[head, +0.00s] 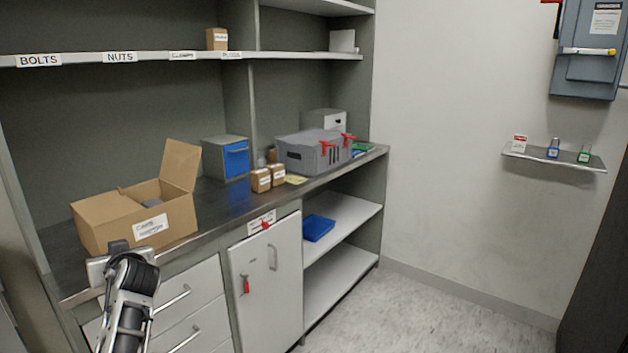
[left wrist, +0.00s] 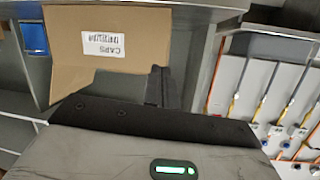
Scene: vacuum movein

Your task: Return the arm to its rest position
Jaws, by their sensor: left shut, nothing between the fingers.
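My left arm comes up from the lower left in the head view. Its gripper (head: 118,246) is at the front edge of the workbench, just in front of the open cardboard box (head: 120,230). In the left wrist view the gripper's dark fingers (left wrist: 157,86) are together and empty. The labelled face of the box (left wrist: 130,62) lies just beyond them; I cannot tell whether they touch it. My right gripper is not in view.
The workbench (head: 210,208) also bears a blue-fronted bin (head: 236,160), small cartons (head: 261,180) and a grey case (head: 302,155). Drawers (head: 185,285) and a closed cabinet door (head: 266,285) are below. The floor (head: 430,310) at right is clear.

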